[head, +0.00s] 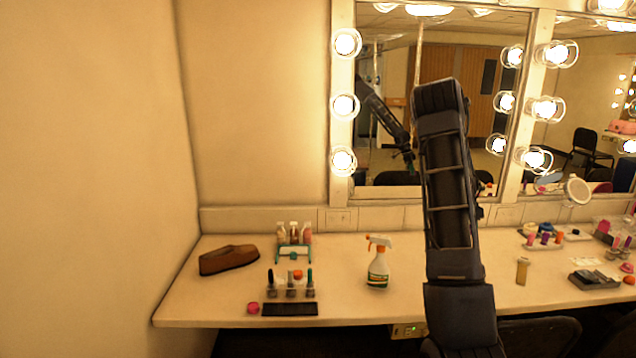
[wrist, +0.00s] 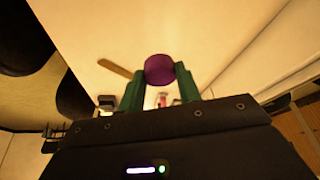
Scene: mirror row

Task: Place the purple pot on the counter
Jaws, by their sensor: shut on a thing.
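The purple pot (wrist: 159,68) shows in the wrist view as a round purple shape between the two green fingers of my gripper (wrist: 161,76). My gripper is shut on it. The pale counter (head: 200,300) runs under the mirrors in the head view; it also shows behind the pot in the wrist view (wrist: 100,25). I cannot tell how far above the counter the pot is. In the head view my raised arm hides the gripper and the pot; the arm's reflection is in the mirror.
On the counter's left are a brown shoe (head: 229,260), a bottle rack (head: 293,250), a tube holder (head: 291,290) and a dark flat bar (head: 290,309). A spray bottle (head: 378,266) stands left of my arm. Makeup items (head: 545,238) crowd the right. Bare counter lies around the spray bottle.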

